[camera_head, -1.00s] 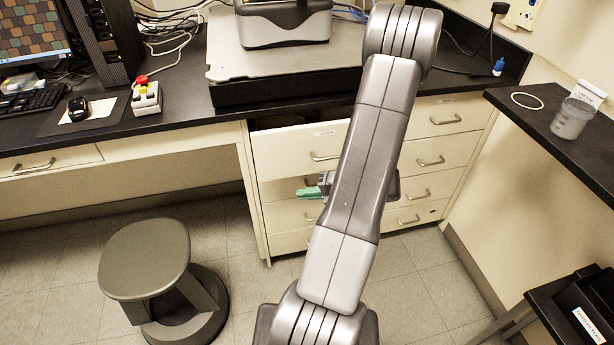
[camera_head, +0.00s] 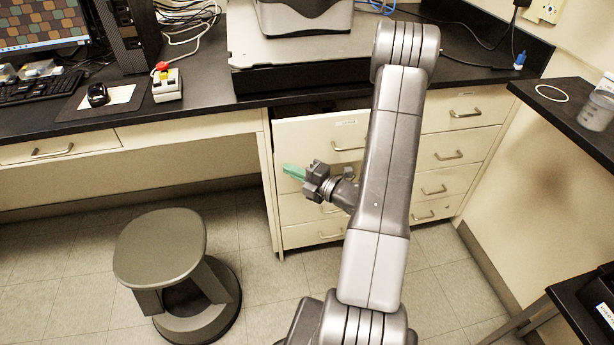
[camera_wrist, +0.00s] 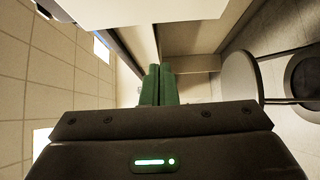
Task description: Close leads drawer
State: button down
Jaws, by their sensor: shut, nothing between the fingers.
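The top drawer (camera_head: 305,138) of the cabinet's left column stands partly open, with a dark gap above its front. It has a small label, too small to read, and a metal handle (camera_head: 348,147); my arm hides its right end. I take it to be the leads drawer. My gripper (camera_head: 293,172) has green fingers and is in front of the cabinet, near the drawer front's lower left part; I cannot tell if they touch. In the wrist view the green fingers (camera_wrist: 159,86) are together and empty, below a pale panel that may be the drawer front.
More drawers (camera_head: 455,155) on the right are closed. A black countertop (camera_head: 205,100) holds a grey instrument base and a red-button box (camera_head: 167,85). A round stool (camera_head: 160,247) stands on the floor at left. A side counter (camera_head: 575,122) is at right.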

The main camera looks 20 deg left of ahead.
aim_at(286, 151)
jog(key=w+a, duration=0.1)
jog(key=a, duration=0.1)
jog(key=w+a, duration=0.2)
jog(key=shift+w+a, duration=0.3)
jog(key=shift+w, duration=0.2)
jog(key=shift+w+a+p, duration=0.25)
jog(key=shift+w+a, duration=0.4)
jog(key=shift+w, duration=0.35)
jog(key=shift+w+a+p, duration=0.2)
jog(key=shift+w+a, duration=0.4)
jog(key=shift+w, duration=0.4)
jog(key=shift+s+d, duration=0.1)
